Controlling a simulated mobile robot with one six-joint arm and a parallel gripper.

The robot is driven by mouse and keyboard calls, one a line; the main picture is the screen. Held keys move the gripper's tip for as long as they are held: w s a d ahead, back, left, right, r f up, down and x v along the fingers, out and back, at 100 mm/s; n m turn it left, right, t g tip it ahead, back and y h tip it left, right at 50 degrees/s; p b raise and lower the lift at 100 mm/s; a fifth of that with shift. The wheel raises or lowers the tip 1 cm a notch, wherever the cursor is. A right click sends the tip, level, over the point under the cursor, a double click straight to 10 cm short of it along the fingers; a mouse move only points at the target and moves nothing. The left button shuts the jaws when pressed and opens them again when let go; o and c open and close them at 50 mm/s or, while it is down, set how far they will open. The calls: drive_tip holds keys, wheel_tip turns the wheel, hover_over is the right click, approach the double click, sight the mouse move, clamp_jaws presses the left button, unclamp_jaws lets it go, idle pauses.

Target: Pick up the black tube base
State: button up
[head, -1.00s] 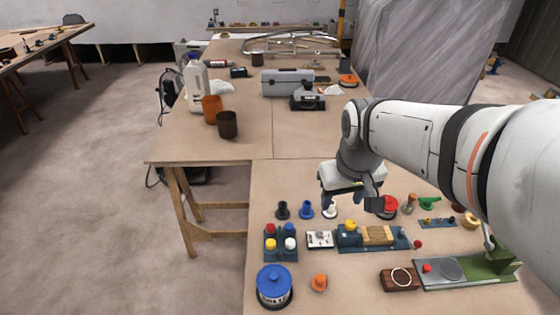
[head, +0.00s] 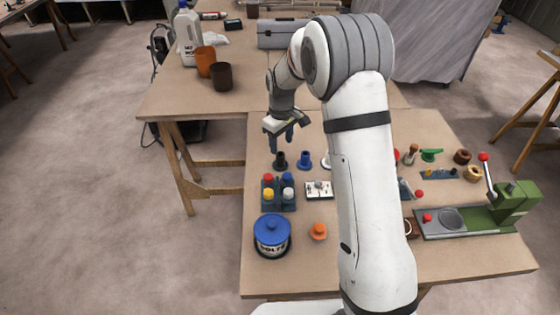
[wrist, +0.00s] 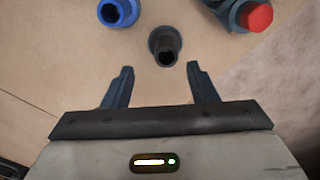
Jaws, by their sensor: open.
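The black tube base (head: 280,161) stands upright on the near table, at the left end of a row with a blue one. In the wrist view the black tube base (wrist: 165,44) shows from above as a round flange with a hollow tube, just beyond and between my fingertips. My gripper (head: 283,143) is above and slightly behind it in the head view. In the wrist view my gripper (wrist: 160,72) has its two fingers wide apart with nothing between them. The base is apart from both fingers.
The blue tube base (head: 305,159) stands close to its right. A rack (head: 279,193) with red, blue, yellow and white caps is just in front. A blue-lidded tin (head: 272,237) and orange piece (head: 318,232) stand nearer. My arm hides part of the table.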

sight(280, 157)
drive_tip(key=f, duration=0.4)
drive_tip(key=f+p, duration=0.1)
drive_tip(key=f, duration=0.1)
drive_tip(key=shift+s+a+f, duration=0.15)
drive_tip(key=shift+s+f, duration=0.15)
drive_tip(key=shift+s, duration=0.05)
drive_tip(key=c, duration=1.1)
